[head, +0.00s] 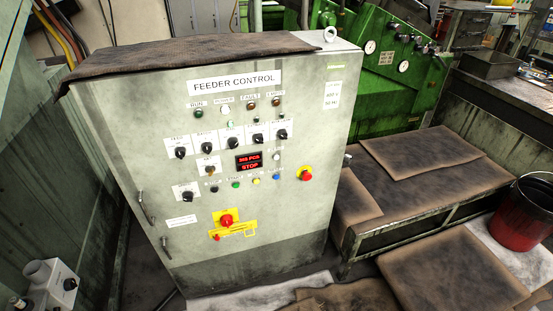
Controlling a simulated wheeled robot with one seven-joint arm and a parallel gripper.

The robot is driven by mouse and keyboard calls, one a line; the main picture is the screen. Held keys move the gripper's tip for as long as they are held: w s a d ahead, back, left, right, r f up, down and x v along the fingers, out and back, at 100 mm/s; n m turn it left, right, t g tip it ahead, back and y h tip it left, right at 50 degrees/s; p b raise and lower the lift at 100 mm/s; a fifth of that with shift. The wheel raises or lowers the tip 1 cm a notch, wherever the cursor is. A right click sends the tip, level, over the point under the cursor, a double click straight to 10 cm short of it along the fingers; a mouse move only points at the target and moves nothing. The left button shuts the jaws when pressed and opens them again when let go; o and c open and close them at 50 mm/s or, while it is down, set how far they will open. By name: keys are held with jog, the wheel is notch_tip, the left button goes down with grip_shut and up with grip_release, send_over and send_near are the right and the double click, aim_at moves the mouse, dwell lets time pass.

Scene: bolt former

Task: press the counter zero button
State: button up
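The grey-white feeder control cabinet (140,110) stands left of centre, its front facing me. A small display (249,162) glows red with a "PCS" count and "STOP". A white round button or lamp (276,156) is right of the display. The small labels are too blurred to tell which one is the counter zero button. My gripper is not in view.
Several black selector knobs (233,143) sit above the display. A low bench (395,225) and a bucket (522,225) stand right; a green machine (390,90) is behind.

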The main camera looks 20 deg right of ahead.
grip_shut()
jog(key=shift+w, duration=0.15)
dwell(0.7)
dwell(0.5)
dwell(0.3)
